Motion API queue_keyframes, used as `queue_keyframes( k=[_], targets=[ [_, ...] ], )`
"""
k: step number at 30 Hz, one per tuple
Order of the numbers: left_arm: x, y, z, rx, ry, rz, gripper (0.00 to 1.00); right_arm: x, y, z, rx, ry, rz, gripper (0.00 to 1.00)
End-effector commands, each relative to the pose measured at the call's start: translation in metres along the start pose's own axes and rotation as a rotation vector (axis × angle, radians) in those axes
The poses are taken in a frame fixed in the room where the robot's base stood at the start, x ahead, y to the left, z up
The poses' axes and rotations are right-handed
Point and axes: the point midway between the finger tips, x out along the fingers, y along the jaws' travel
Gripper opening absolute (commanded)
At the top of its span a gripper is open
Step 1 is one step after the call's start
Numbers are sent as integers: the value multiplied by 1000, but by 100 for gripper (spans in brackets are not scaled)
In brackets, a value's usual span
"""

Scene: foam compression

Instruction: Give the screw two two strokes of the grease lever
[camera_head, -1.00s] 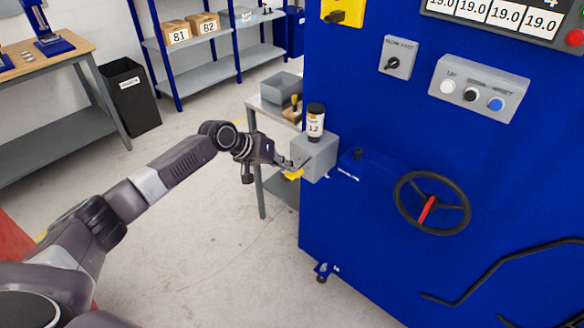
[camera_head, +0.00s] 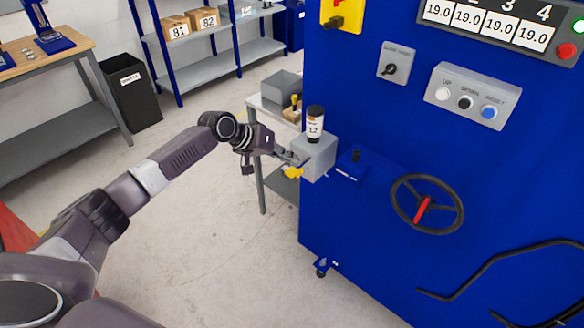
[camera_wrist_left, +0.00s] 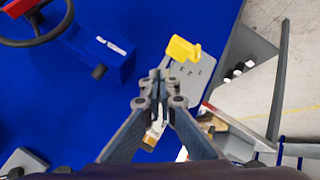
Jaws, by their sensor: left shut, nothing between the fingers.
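The grease unit is a grey box (camera_head: 318,155) on the left side of the blue machine. A bottle (camera_head: 315,122) with a dark cap and a white label stands on top of it. The yellow grease lever (camera_head: 292,172) sticks out low at the box's front left. My left gripper (camera_head: 298,160) is shut and empty, beside the box and just above the lever. In the left wrist view the closed fingertips (camera_wrist_left: 161,78) lie close to the yellow lever (camera_wrist_left: 183,50), with a small gap in the picture. Whether they touch cannot be told. My right gripper is not in view.
The blue machine (camera_head: 360,240) fills the right side, with a black handwheel (camera_head: 427,204), a button box (camera_head: 474,97) and a bent black bar (camera_head: 500,265). A grey side table (camera_head: 263,105) stands behind the grease unit.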

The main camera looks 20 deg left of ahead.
Motion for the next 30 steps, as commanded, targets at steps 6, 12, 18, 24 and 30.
queue_keyframes(
  k=[6,12,18,24,30],
  targets=[
    [-19,14,-14,0,0,0,0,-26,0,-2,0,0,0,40],
    [-22,17,-16,0,0,0,0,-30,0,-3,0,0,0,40],
    [-22,16,-16,0,0,0,0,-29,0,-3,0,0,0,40],
    [-22,16,-16,0,0,0,0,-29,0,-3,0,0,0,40],
    [-22,16,-16,0,0,0,0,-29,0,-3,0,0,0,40]
  ],
)
